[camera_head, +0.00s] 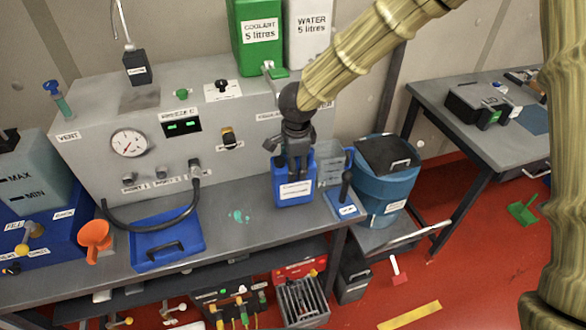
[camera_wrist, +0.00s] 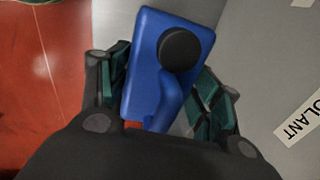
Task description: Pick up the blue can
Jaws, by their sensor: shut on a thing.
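The blue can (camera_head: 293,190) has a white label and stands near the right end of the grey bench in the head view. In the wrist view the blue can (camera_wrist: 146,64) shows from above, with a round black cap and a blue handle. My gripper (camera_head: 295,172) comes down on the can from above and is shut on it. In the wrist view the fingers of my gripper (camera_wrist: 160,98) lie on both sides of the can. Its handle end is partly hidden by my gripper. I cannot tell whether the can's base touches the bench.
A small blue tray with a black-handled tool (camera_head: 346,205) is right of the can. A blue bin (camera_head: 392,185) stands beyond it. A grey panel with a gauge (camera_head: 129,143) rises behind the bench. A blue tray (camera_head: 168,245) lies left. Green and white containers (camera_head: 258,40) stand above.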

